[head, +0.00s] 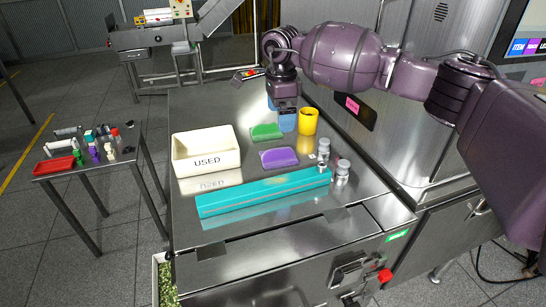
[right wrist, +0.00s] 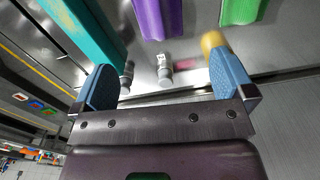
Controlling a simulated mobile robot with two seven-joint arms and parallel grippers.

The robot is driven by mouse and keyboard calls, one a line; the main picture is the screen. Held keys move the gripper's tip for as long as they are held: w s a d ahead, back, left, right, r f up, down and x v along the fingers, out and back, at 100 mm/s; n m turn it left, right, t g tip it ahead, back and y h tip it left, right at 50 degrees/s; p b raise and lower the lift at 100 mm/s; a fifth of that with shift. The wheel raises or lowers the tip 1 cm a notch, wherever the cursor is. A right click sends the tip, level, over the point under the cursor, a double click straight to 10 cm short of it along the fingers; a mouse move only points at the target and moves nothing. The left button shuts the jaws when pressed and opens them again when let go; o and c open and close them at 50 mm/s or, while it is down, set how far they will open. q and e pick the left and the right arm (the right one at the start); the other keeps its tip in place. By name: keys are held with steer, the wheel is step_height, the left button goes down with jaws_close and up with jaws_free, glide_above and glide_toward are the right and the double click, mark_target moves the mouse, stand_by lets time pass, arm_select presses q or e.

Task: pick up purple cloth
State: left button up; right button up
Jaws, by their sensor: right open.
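The purple cloth (head: 279,158) lies flat on the metal table, between the green cloth (head: 267,131) and a long teal box (head: 263,193). In the right wrist view the purple cloth (right wrist: 158,17) is at the top middle, beyond the fingertips. My right gripper (head: 281,113) is above the table's far part, behind the purple cloth and near the yellow cup. Its blue fingers are apart, and in the right wrist view the gripper (right wrist: 164,62) is open with nothing held between them. My left gripper is not in view.
A white bin marked USED (head: 207,163) stands left of the cloths. The yellow cup (head: 308,121) and small metal-capped jars (head: 342,173) stand on the right side. A side table with a red tray (head: 54,166) is at far left. A steel machine borders the table's right.

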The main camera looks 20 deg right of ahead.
mark_target(278, 148)
steer(key=shift+w+f, duration=0.2)
steer(key=shift+f, duration=0.45)
steer(key=shift+s+f, duration=0.15)
steer(key=shift+f, duration=0.2)
steer(key=f, duration=0.9)
steer(key=shift+s+a+f, duration=0.1)
steer(key=shift+a+f, duration=0.1)
steer(key=shift+f, duration=0.2)
steer(key=c, duration=0.9)
steer(key=shift+r, duration=0.1)
step_height(278, 148, up, 20)
steer(key=shift+f, duration=0.1)
